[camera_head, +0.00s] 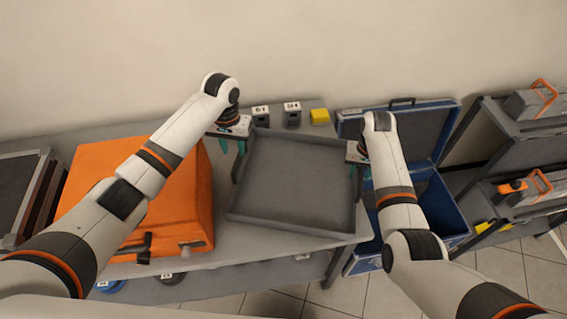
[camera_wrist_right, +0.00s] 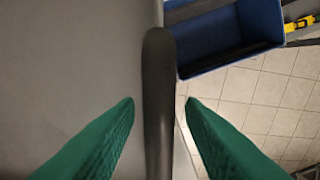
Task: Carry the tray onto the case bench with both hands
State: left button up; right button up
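The shallow grey tray (camera_head: 298,180) sits on the grey bench (camera_head: 215,258), between an orange case (camera_head: 180,205) and an open blue case (camera_head: 440,205). My left gripper (camera_head: 232,147) is at the tray's left side, its green fingers apart near the dark left handle. My right gripper (camera_head: 359,172) is at the tray's right side. In the right wrist view its green fingers (camera_wrist_right: 159,103) stand apart on either side of the dark handle (camera_wrist_right: 158,90), with a gap visible on the left. Which surface is the case bench is not clear.
Behind the tray stand two small labelled dark blocks (camera_head: 292,114) and a yellow block (camera_head: 319,117). Grey shelves (camera_head: 490,130) with orange-handled boxes stand at the right. A dark panel (camera_head: 22,190) lies at the far left. Tiled floor (camera_head: 370,295) shows in front.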

notch_tip(320, 180, up, 8)
jog(key=shift+r, duration=0.1)
pick_arm(q)
jog(key=shift+s+f, duration=0.1)
pick_arm(e)
jog(key=shift+s, duration=0.1)
dwell(0.5)
